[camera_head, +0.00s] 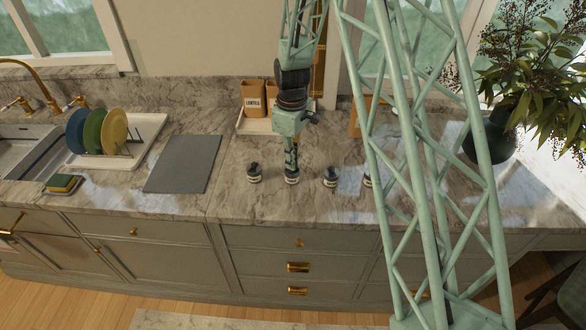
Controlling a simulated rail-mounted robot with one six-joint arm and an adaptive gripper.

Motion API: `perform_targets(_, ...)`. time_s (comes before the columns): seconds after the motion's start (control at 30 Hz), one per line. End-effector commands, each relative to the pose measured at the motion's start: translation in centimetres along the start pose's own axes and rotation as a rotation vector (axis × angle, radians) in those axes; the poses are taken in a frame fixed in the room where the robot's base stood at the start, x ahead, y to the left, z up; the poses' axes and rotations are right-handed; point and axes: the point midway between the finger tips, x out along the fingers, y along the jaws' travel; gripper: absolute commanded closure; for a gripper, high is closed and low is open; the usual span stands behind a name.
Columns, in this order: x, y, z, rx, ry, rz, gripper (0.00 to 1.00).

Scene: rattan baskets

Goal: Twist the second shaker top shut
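Several small dark-topped shakers stand in a row on the marble counter. The leftmost shaker (254,173) is upright with nothing touching it. The second shaker from the left (292,179) stands directly under my gripper (291,168), which points straight down at its top. The fingers hide most of that top, and the view is too small to show whether they touch or grip it. How far the top is turned cannot be seen. The third shaker (330,177) stands free to the right. The fourth shaker (367,181) is partly hidden behind my green lattice column.
A grey mat (183,164) and a dish rack (150,128) with coloured plates lie to the left, with a sponge (63,183) near the sink (28,150). A lentils box (253,97) stands behind my gripper. A potted plant (490,140) stands right. The counter front is clear.

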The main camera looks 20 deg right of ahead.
Motion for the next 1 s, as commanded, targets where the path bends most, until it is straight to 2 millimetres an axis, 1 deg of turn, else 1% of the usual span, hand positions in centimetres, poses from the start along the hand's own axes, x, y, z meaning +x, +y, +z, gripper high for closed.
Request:
perform_targets(0.27,0.1,-0.01,0.01,0.067,0.0,0.0,0.99)
perform_targets(1.0,0.14,-0.02,0.02,0.474,-0.001,0.0,0.99)
